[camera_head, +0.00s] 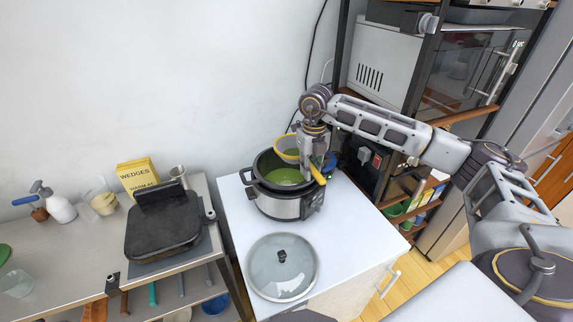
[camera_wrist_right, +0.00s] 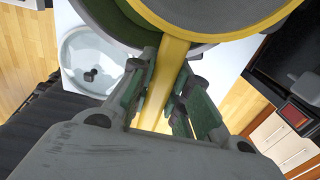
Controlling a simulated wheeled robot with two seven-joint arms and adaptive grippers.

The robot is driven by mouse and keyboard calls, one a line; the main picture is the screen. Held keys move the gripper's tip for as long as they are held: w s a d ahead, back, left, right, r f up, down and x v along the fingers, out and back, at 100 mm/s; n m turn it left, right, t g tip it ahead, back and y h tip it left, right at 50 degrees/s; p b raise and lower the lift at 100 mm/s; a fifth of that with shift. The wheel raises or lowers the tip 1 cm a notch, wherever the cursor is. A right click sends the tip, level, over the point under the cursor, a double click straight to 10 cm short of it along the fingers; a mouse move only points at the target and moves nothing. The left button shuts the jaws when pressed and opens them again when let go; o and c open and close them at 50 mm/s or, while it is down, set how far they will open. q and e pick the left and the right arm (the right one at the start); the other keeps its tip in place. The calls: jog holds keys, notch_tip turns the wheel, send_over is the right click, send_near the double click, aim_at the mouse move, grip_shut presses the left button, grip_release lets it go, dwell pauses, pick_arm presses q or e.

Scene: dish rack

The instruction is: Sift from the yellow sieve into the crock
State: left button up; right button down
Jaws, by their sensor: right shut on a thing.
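The yellow sieve (camera_head: 287,143) is over the back part of the crock (camera_head: 282,204) in the head view. The crock is a silver and black slow cooker with green contents (camera_head: 284,176) inside. My right gripper (camera_head: 312,160) comes down at the crock's right side and is shut on the sieve's yellow handle (camera_wrist_right: 167,75). In the wrist view the sieve's rim (camera_wrist_right: 215,22) fills the top. I cannot tell what is in the sieve. My left gripper is in neither view.
A glass lid (camera_head: 283,267) lies in front of the crock on the white counter (camera_head: 235,220). A black grill (camera_head: 164,225) and a yellow box (camera_head: 137,177) stand on the left table. A shelf with an oven (camera_head: 465,70) is at the back right.

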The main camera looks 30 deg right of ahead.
jog(key=shift+w+a, duration=0.2)
jog(key=shift+a, duration=2.8)
jog(key=shift+d, duration=0.1)
jog(key=shift+s+d+b, duration=0.2)
jog(key=shift+d+b, duration=0.35)
jog(key=shift+d, duration=2.4)
jog(key=shift+w+a, duration=0.2)
jog(key=shift+a, duration=2.8)
jog(key=shift+d, duration=0.1)
